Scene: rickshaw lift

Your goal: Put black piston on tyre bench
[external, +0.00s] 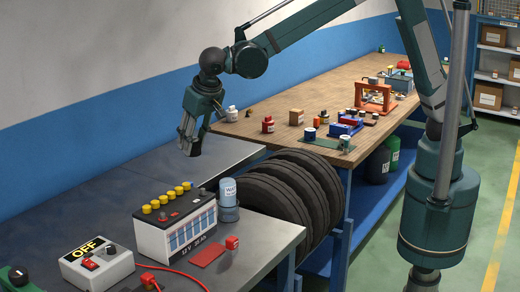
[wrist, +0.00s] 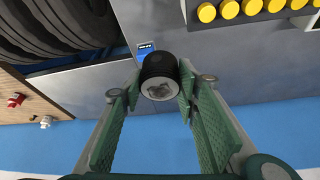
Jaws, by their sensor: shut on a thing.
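My gripper (external: 190,143) is shut on the black piston (wrist: 158,66), a short dark cylinder with a pale grey end face. The piston sits between the two green finger pads in the wrist view (wrist: 158,88). In the external view the piston (external: 195,151) shows as a small dark shape at the fingertips. It is over the grey metal bench (external: 130,180), and I cannot tell its exact height above the top. A row of black tyres (external: 300,190) stands beside this bench. The tyres also show at upper left in the wrist view (wrist: 45,30).
A battery (external: 175,225) with yellow caps, a blue-labelled bottle (external: 227,192) and a switch box (external: 95,265) stand on the near grey bench. A wooden bench (external: 240,125) behind the tyres holds bottles, an orange press and small parts. The grey top under my gripper looks largely clear.

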